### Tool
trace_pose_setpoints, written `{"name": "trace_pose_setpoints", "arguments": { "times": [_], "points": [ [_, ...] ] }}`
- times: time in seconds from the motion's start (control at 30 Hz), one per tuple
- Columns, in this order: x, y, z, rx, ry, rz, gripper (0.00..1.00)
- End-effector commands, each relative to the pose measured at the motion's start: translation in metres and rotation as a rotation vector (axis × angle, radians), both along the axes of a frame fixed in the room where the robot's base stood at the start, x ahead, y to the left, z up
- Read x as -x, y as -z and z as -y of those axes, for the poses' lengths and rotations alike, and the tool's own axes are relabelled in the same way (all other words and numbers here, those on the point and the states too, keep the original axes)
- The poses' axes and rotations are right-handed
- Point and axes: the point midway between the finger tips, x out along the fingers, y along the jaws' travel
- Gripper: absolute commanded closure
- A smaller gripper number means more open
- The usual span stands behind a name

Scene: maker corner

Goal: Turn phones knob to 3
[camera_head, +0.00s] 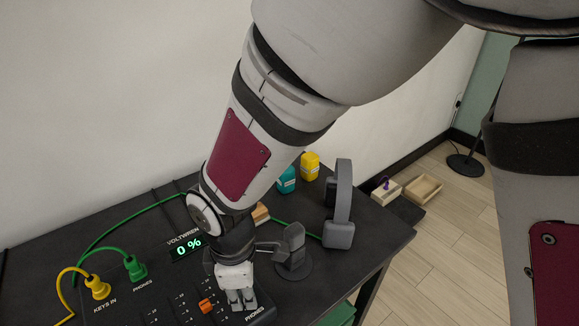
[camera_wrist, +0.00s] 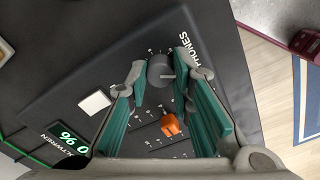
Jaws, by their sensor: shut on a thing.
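The phones knob (camera_wrist: 158,71) is a round dark grey knob on the black mixer panel (camera_wrist: 110,75), near the printed word PHONES in the wrist view. My gripper (camera_wrist: 163,68) has its two fingertips on either side of the knob and is shut on it. In the head view my gripper (camera_head: 240,300) reaches down onto the panel beside the PHONES label, and it hides the knob. Small scale marks surround the knob, but their digits are too small to read. I cannot tell which mark the knob points to.
An orange slider cap (camera_wrist: 170,125) and a white button (camera_wrist: 95,101) are close by. The display (camera_head: 188,247) reads 0 %. Yellow (camera_head: 97,287) and green (camera_head: 135,268) plugs stand at left. Headphones (camera_head: 340,205) on a stand and two small jars (camera_head: 309,168) are behind, right.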

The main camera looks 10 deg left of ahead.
Motion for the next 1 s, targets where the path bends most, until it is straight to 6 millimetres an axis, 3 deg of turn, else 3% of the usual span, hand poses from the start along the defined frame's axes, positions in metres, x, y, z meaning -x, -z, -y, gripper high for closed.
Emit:
{"name": "trace_pose_setpoints", "arguments": {
  "times": [0.37,1.0],
  "points": [
    [0.0006,-0.0002,0.0002,0.001,0.175,-0.001,1.00],
    [0.0014,-0.0007,0.0000,0.002,0.775,0.000,1.00]
  ]
}}
